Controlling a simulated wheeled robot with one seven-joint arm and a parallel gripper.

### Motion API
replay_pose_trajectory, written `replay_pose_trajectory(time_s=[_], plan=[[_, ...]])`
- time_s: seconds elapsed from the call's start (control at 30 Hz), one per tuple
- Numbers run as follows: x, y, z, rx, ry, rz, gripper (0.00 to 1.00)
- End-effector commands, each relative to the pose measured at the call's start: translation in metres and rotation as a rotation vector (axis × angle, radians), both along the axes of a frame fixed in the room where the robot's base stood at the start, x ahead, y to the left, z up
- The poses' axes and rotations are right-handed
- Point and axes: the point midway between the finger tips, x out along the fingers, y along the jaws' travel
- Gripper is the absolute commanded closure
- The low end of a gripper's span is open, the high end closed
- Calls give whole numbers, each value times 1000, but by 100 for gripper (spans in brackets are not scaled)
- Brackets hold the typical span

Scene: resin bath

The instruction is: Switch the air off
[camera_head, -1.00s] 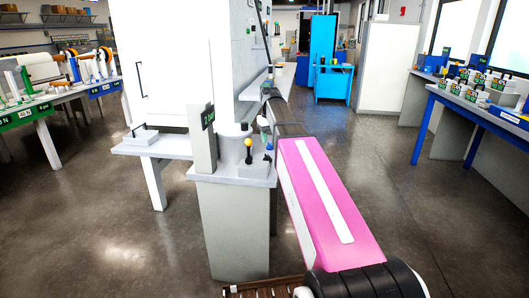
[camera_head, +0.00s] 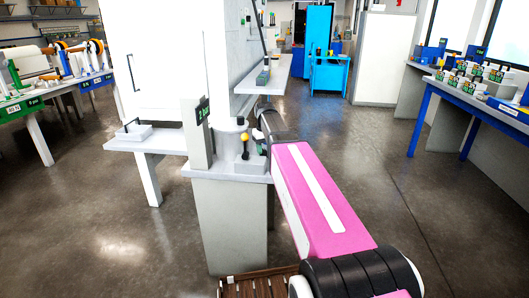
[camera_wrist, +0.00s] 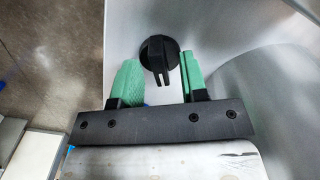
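A black rotary knob (camera_wrist: 160,56) with a raised grip bar sits on a pale, smooth surface in the wrist view. My gripper (camera_wrist: 158,72) is open, with one green finger on each side of the knob. The right finger is close to the grip bar; I cannot tell whether it touches. In the head view my pink arm reaches to the right side of a grey pedestal (camera_head: 232,225), and the gripper there is small and mostly hidden. The knob cannot be made out in that view.
A white bench (camera_head: 150,144) adjoins at left. Blue-framed tables (camera_head: 470,105) stand at right, with open floor between.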

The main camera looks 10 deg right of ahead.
Motion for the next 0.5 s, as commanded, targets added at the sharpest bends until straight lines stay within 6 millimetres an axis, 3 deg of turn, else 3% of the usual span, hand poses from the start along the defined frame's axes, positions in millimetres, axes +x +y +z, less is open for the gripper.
replay_pose_trajectory(time_s=[0.2,0.5], plan=[[0,0,-12,0,0,0,60],[0,0,-13,0,-1,0,60]])
